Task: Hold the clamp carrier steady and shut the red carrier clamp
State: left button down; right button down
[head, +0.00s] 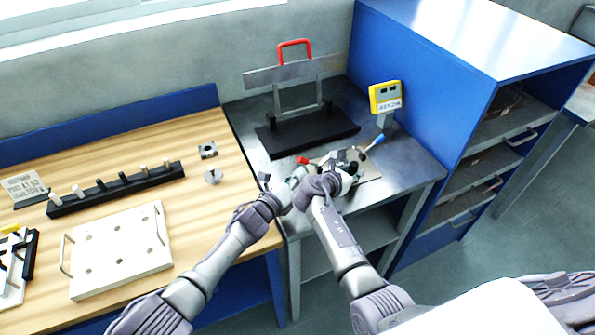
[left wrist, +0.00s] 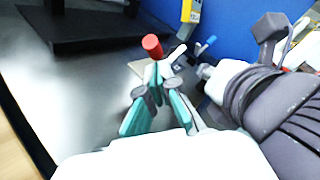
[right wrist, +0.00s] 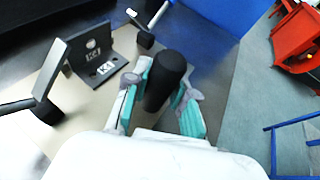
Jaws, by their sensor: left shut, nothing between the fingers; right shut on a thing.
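The clamp carrier (right wrist: 75,108) is a flat beige plate on the grey metal bench. It bears a dark angle bracket (right wrist: 97,62) and an upright black knob (right wrist: 167,78). My right gripper (right wrist: 160,95) is shut around the black knob; it also shows in the head view (head: 345,172). The red carrier clamp's red handle tip (head: 302,160) rises at the carrier's left side. In the left wrist view the red tip (left wrist: 152,45) appears just beyond my left fingertips (left wrist: 158,78), which are together and empty. Whether they touch it I cannot tell. The clamp's base is hidden.
A blue-tipped handle (head: 378,140) stands at the carrier's right. Behind are a black-based frame with a red handle (head: 295,45) and a yellow display (head: 386,97). A blue cabinet (head: 440,70) bounds the right. A wooden bench (head: 120,195) with parts lies left.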

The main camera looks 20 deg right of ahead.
pick_arm(q)
jog(key=shift+w+d+r, duration=0.15)
jog(key=shift+w+r, duration=0.1)
jog(key=shift+w, duration=0.3)
jog(key=shift+d+r+m+g+y, duration=0.3)
jog(key=shift+r+m+g+y, duration=0.1)
jog(key=shift+r, duration=0.2)
jog(key=shift+d+r, duration=0.3)
jog(key=shift+r, duration=0.05)
jog(key=shift+s+a+f, duration=0.25)
jog(key=shift+s, duration=0.2)
jog(key=shift+s+a+f, duration=0.3)
jog(key=shift+s, duration=0.3)
jog(key=shift+s+a+f, duration=0.3)
jog(key=shift+s, duration=0.25)
jog(key=v, duration=1)
jog(key=shift+d+r, duration=0.15)
jog(key=shift+r, duration=0.3)
